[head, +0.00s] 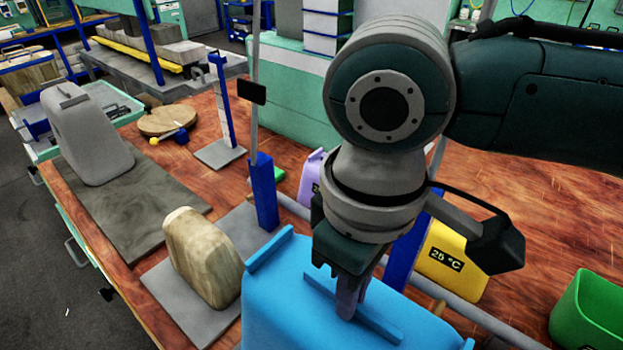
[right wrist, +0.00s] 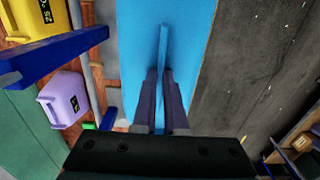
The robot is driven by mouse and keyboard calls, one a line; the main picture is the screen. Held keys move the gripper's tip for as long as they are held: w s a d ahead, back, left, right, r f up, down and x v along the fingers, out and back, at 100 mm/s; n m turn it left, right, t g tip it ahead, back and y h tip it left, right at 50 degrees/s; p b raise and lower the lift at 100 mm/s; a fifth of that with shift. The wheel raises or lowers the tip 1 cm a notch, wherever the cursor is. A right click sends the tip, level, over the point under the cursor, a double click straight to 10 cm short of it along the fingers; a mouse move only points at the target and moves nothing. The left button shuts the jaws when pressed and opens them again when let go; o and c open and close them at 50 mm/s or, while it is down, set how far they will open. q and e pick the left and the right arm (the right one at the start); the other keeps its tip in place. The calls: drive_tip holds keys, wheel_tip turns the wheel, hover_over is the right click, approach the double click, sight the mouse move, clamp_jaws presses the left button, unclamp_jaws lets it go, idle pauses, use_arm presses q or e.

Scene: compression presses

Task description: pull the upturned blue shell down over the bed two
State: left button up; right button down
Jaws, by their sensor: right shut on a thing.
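The blue shell (head: 290,290) fills the bottom middle of the head view, at the rod between the blue posts. It has raised ridges on its surface. My right gripper (head: 350,305) is shut on one thin ridge of the shell. In the right wrist view the fingers (right wrist: 162,105) clasp both sides of that ridge on the blue shell (right wrist: 187,50). A rounded tan block (head: 203,255) stands on a grey plate (head: 180,305) left of the shell, apart from it. No label shows which bed is bed two. My left gripper is not in view.
A grey shell (head: 85,140) stands on a dark plate at the left. A blue post (head: 263,195) rises behind the tan block. A yellow box marked 25 °C (head: 455,258), a purple box (head: 310,178) and a green bin (head: 590,315) are nearby. Bare wood shows at right.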

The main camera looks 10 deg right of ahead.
drive_tip(key=shift+f, duration=0.4)
drive_tip(key=c, duration=0.9)
unclamp_jaws()
wheel_tip(320, 180, up, 10)
drive_tip(key=shift+b, duration=0.35)
drive_tip(key=shift+s, duration=0.1)
